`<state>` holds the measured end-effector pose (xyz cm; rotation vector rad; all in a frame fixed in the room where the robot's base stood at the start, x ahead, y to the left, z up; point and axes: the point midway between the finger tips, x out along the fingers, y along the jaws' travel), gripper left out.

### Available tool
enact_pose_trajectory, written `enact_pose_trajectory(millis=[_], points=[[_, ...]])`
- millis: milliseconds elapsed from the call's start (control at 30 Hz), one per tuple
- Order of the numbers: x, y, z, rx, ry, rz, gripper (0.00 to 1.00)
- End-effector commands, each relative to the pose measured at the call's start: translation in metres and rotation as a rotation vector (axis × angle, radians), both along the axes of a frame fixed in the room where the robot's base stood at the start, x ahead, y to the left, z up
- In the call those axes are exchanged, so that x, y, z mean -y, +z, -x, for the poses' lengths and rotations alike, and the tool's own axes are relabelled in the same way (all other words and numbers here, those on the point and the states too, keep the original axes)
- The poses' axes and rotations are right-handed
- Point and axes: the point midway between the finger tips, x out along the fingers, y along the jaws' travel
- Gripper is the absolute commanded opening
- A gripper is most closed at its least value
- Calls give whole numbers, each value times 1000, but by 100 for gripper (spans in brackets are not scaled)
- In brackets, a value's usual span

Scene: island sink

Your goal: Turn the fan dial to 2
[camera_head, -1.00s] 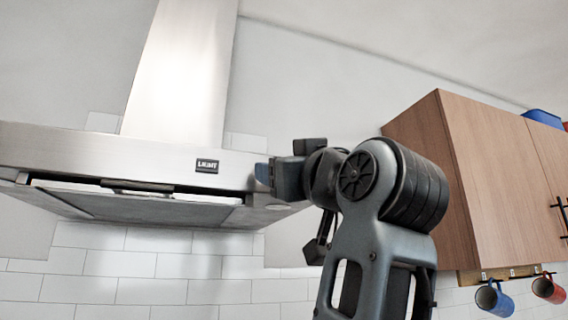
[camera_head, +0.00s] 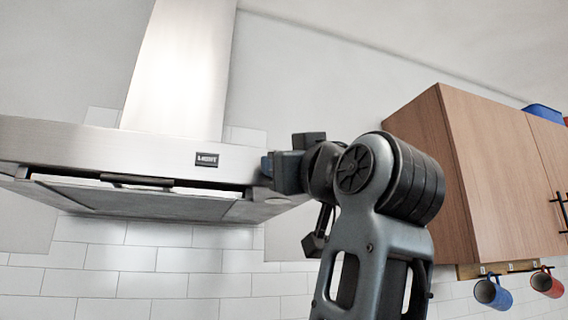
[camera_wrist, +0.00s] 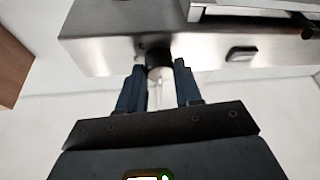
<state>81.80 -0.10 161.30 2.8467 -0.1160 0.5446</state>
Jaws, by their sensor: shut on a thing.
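The fan dial (camera_wrist: 157,57) is a round black knob on the steel front of the range hood (camera_head: 100,143). It shows in the wrist view, near its top middle. My gripper (camera_wrist: 160,75) has its two dark blue fingers on either side of the dial and is shut on it. In the head view my gripper (camera_head: 267,169) is at the right end of the hood's front edge, and the dial is hidden behind the fingers. The dial's markings and setting cannot be read.
The wall between hood and cabinet is clear.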

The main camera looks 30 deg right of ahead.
Motion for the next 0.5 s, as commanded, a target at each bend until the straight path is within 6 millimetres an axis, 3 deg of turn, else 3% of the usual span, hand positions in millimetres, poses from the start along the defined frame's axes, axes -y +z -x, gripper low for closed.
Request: enact_pose_trajectory(millis=[267, 500], points=[[-2, -1, 0, 11, 3, -68, 4], [-4, -1, 0, 40, 5, -237, 4]])
